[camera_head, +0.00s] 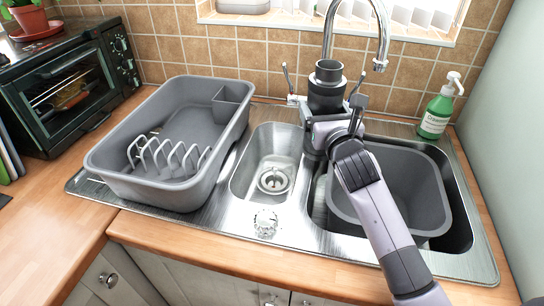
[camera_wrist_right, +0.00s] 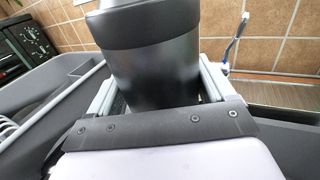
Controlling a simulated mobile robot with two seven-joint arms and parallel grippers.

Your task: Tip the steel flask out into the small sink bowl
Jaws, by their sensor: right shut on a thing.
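The flask (camera_head: 326,92) is a dark grey cylinder with a black upper part, and it stands upright in my right gripper. My right gripper (camera_head: 322,122) is shut on it, above the divider between the two bowls and near the tap. In the right wrist view the flask (camera_wrist_right: 155,70) sits between the two fingers, with its top cut off by the frame. The small sink bowl (camera_head: 255,180) is steel with a round drain strainer (camera_head: 273,180), to the left of the flask. It looks empty. My left gripper is not in view.
A grey dish tub (camera_head: 120,172) with a white rack stands left of the small bowl. A grey basin (camera_head: 420,185) sits in the large bowl at right. The tap (camera_head: 328,40) rises behind the flask.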

